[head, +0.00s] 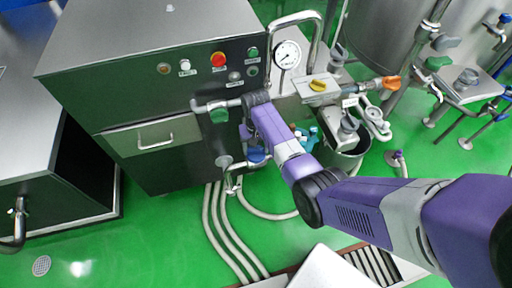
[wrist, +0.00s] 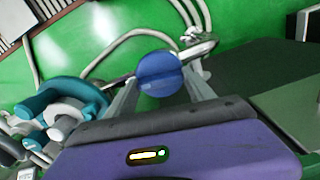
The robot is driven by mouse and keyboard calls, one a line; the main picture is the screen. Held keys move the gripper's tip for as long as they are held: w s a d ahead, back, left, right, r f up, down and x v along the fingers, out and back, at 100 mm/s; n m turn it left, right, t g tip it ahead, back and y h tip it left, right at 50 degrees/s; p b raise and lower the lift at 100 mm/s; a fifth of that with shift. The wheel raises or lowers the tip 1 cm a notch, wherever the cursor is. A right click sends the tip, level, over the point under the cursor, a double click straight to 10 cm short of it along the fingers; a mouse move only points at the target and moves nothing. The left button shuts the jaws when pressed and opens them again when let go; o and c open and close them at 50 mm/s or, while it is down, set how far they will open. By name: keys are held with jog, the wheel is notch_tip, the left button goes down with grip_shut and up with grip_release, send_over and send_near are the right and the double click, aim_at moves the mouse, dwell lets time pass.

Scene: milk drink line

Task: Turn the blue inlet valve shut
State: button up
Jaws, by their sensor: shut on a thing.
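The blue inlet valve handle (head: 256,155) is low on the front of the steel machine, at its right side. In the wrist view the round blue handle (wrist: 159,74) sits between my two fingers. My gripper (wrist: 160,88) is shut on it. In the head view my purple arm reaches down to the machine front, and the wrist hides part of the valve and the fingers. A pipe runs from the valve toward hoses on the floor.
Teal parts (wrist: 75,100) lie close to my gripper, by a steel bucket (head: 345,160). Pale hoses (head: 222,230) cross the green floor below. An orange valve (head: 391,83) is at right.

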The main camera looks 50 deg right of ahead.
jog(key=m+p, duration=0.1)
jog(key=m, duration=0.2)
jog(key=shift+r+m, duration=0.1)
jog(key=shift+m, duration=0.3)
jog(key=m, duration=0.4)
jog(key=shift+p, duration=0.35)
jog(key=m, duration=0.8)
jog(key=shift+p, duration=0.3)
jog(key=shift+m, duration=0.3)
jog(key=o, duration=1.4)
